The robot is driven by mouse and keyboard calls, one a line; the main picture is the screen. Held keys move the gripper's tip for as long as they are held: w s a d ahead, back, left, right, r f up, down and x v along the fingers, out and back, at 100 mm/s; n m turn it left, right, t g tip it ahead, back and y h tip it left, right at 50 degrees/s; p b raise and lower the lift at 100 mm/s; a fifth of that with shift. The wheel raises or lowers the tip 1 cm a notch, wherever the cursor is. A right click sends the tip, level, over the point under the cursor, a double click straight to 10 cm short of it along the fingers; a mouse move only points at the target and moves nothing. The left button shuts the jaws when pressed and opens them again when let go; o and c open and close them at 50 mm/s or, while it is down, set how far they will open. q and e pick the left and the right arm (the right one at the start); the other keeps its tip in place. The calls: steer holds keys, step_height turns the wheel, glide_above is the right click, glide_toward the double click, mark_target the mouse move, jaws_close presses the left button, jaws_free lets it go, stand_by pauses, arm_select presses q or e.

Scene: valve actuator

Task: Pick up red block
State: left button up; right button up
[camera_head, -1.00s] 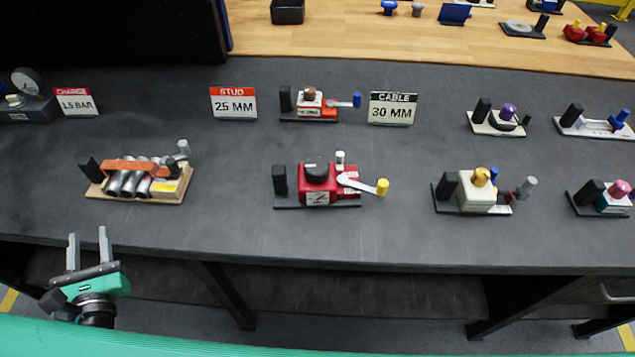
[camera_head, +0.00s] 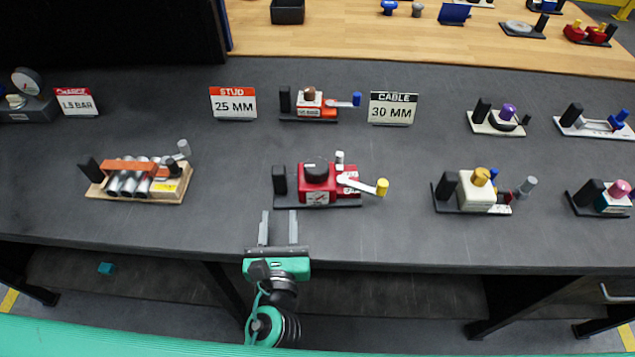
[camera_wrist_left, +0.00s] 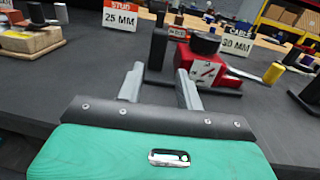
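The red block (camera_head: 315,184) is a red valve actuator on a black base plate. It has a black knob on top, a black upright block at its left and a white lever with a yellow tip at its right. It stands near the front of the dark table and also shows in the left wrist view (camera_wrist_left: 208,68). My left gripper (camera_head: 278,228) is open and empty at the table's front edge, just in front of the red block and slightly left of it. Its fingers (camera_wrist_left: 160,88) point toward the block and appear apart from it. My right gripper is not in view.
An actuator on a wooden base (camera_head: 140,181) stands to the left, a cream one (camera_head: 477,191) to the right. Bare table lies around the red block.

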mark_target(279, 183)
arm_select(q)
steer(key=w, duration=0.3)
steer(key=w+a, duration=0.1)
steer(key=w, duration=0.7)
steer(key=shift+w+a+r, duration=0.1)
steer(key=shift+w+a, duration=0.1)
steer(key=shift+r, duration=0.1)
jaws_close()
